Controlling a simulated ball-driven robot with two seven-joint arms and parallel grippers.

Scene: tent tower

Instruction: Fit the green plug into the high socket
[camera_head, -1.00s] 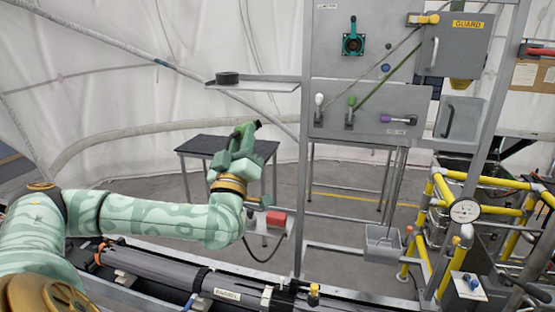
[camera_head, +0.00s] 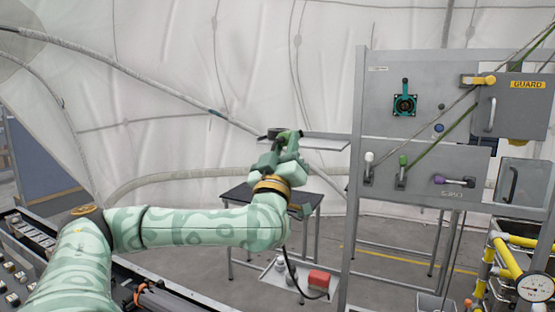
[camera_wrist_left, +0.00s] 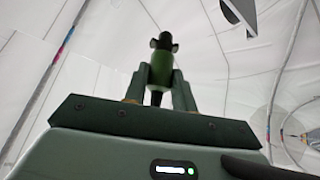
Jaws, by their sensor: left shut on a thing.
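My left gripper (camera_head: 286,147) is shut on the green plug, raised in front of the high shelf in the head view. In the left wrist view the green plug (camera_wrist_left: 161,72) stands upright between the two fingers, with a black end at the top and a dark lower part between the fingers. In the head view the plug is small and merges with the green gripper. A dark round fitting (camera_head: 272,133), perhaps the high socket, sits on the shelf's left end, beside the gripper in the picture; their depth gap is unclear. My right gripper is not in view.
The thin shelf (camera_head: 325,145) juts left from the grey panel frame. The panel carries a teal switch (camera_head: 404,103) and several levers.

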